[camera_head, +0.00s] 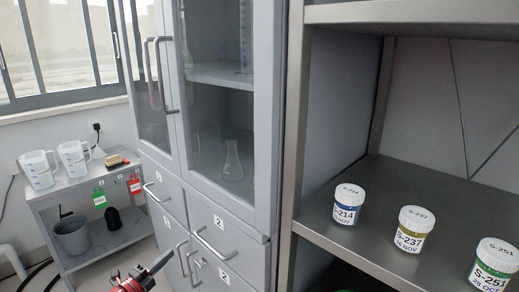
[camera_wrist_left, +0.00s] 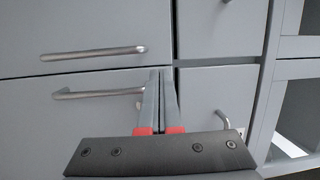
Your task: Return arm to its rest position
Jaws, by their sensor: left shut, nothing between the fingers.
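My left gripper (camera_head: 165,259) is low in the head view, in front of the lower doors of the grey cabinet (camera_head: 277,110). In the left wrist view its two fingers (camera_wrist_left: 160,73) lie close together with nothing between them. They point at the cabinet front, near a bar handle (camera_wrist_left: 95,92). I cannot tell whether the fingertips touch the handle or the door. My right gripper is in neither view.
The cabinet has glass doors above, with flasks inside, and numbered drawers (camera_head: 226,245) with projecting handles. A shelf (camera_head: 340,240) at the right holds three labelled jars, including a blue one (camera_head: 347,206). A side table (camera_head: 75,186) with jugs stands at the left.

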